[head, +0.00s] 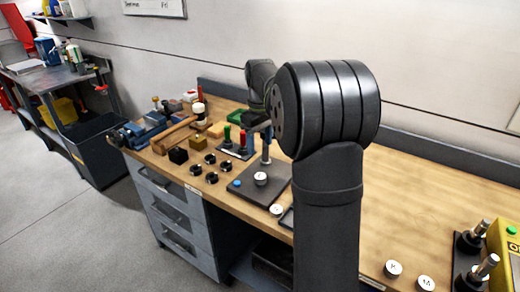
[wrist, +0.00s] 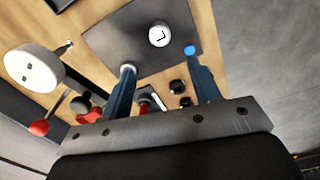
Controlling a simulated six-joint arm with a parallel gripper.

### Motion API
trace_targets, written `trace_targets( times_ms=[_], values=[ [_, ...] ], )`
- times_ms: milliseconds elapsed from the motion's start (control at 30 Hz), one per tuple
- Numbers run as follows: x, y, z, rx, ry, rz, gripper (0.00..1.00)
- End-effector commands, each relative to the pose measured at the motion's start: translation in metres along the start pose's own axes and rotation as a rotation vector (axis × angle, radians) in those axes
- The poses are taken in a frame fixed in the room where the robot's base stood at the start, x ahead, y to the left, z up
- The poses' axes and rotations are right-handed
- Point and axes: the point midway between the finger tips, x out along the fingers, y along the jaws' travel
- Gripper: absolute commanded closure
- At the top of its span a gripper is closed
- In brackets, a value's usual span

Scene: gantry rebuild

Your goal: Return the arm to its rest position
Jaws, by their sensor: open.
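My arm rises in the middle of the head view and bends away over the workbench (head: 410,190). My gripper (wrist: 160,62) shows in the wrist view with its two blue-grey fingers spread apart, and nothing is seen held between them. It points down over a dark plate (wrist: 185,18) that bears a white marked disc (wrist: 158,35) and a blue button (wrist: 190,50). In the head view the same plate (head: 250,197) lies left of my upper arm. The gripper there is small and partly hidden by my own arm.
Marked white discs (head: 393,268) and a yellow box (head: 507,245) are at right.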

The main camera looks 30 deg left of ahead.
Motion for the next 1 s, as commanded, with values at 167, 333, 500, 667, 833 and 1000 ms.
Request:
trace_targets(
  times_ms=[167, 333, 500, 667, 833, 1000],
  values=[
    [-0.001, 0.000, 0.000, 0.000, 0.000, 0.000, 0.43],
    [0.001, 0.000, 0.000, 0.000, 0.000, 0.000, 0.43],
    [0.016, 0.000, 0.000, 0.000, -0.002, -0.001, 0.43],
    [0.045, 0.000, 0.001, 0.000, -0.004, -0.003, 0.43],
    [0.080, 0.000, 0.000, 0.000, -0.003, -0.002, 0.43],
    [0.113, 0.000, 0.001, 0.000, -0.003, -0.002, 0.43]
  ],
)
